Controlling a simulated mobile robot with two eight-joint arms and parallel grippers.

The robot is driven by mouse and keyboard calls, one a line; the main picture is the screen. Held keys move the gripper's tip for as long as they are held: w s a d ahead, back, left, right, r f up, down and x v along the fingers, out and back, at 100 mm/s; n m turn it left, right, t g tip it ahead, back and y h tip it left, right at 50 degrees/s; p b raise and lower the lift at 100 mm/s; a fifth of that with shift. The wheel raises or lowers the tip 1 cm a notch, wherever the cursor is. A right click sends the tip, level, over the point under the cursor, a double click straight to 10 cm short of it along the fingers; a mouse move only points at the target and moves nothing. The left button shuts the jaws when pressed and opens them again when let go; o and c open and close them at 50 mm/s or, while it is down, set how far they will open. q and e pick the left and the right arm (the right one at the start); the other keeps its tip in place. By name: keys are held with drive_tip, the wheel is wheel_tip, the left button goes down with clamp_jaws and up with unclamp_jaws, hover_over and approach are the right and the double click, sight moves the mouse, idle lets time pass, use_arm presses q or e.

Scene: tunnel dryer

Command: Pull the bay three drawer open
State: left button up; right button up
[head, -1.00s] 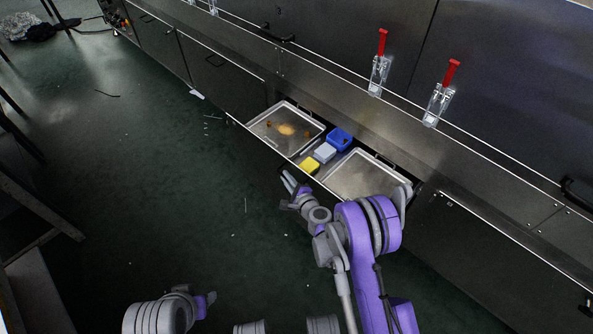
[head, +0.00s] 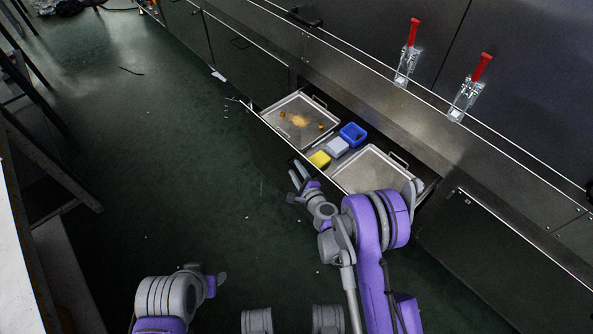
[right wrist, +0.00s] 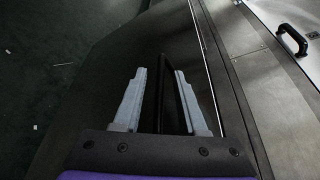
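The bay three drawer (head: 255,114) stands open from the steel dryer and shows two trays and small boxes inside. My right gripper (head: 299,174) is at the outer side of its front, about midway along. In the right wrist view, the two grey fingers (right wrist: 160,75) stand on either side of a dark bar, which looks like the drawer handle (right wrist: 178,95).
Two red-handled clamps (head: 412,35) (head: 482,68) are above.

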drive_tip(key=b+v, duration=0.4)
drive_tip(key=v, duration=0.7)
drive_tip(key=shift+w, duration=0.1)
idle(0.6)
